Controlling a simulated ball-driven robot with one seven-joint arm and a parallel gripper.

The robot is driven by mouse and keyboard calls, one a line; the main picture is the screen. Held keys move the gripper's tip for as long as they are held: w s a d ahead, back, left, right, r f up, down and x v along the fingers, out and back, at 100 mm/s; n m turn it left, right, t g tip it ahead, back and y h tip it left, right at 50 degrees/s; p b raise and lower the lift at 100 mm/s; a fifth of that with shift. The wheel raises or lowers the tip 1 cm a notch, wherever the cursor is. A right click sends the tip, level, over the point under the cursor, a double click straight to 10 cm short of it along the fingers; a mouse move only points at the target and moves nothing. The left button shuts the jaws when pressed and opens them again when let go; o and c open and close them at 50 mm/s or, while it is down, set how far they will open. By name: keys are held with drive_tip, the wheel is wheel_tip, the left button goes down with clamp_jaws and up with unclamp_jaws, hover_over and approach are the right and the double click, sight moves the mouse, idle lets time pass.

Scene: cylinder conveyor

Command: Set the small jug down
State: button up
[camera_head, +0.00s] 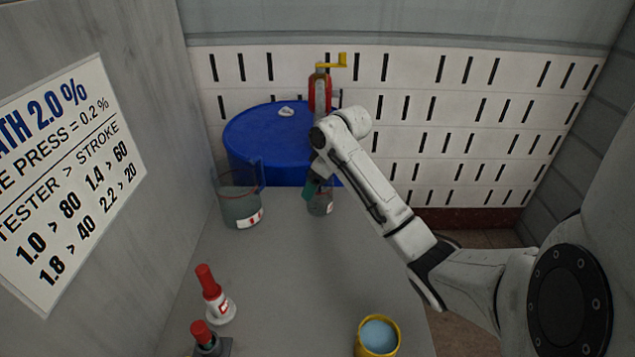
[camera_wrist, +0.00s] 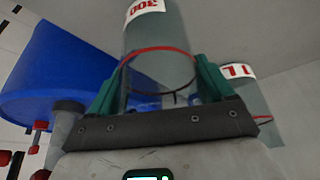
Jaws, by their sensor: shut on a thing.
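The small jug (camera_head: 321,205) is a clear cup with a red and white label. It is at the far part of the grey table, in front of the blue drum, and looks roughly upright. My gripper (camera_head: 319,184) is shut on it. In the wrist view, the green fingers of my gripper (camera_wrist: 157,80) clasp both sides of the small jug (camera_wrist: 158,35), whose label reads 300 upside down. My arm hides part of the jug's top in the head view. I cannot tell whether its base touches the table.
A larger clear jug (camera_head: 240,208) stands to the left. The blue drum (camera_head: 262,140) with a red pump (camera_head: 319,92) is behind. Two red-topped items (camera_head: 216,297) (camera_head: 206,342) and a yellow tin (camera_head: 377,340) are in front. The table's middle (camera_head: 295,265) is clear.

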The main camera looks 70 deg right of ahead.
drive_tip(key=o, duration=0.9)
drive_tip(key=shift+o, duration=0.2)
drive_tip(key=shift+r, duration=0.25)
drive_tip(key=s+a+r+p, duration=0.1)
drive_tip(key=s+r, duration=0.3)
drive_tip(key=s, duration=0.9)
drive_tip(key=shift+s+a+r+p, duration=0.15)
drive_tip(key=shift+s+a+p, duration=0.25)
drive_tip(key=shift+p, duration=0.1)
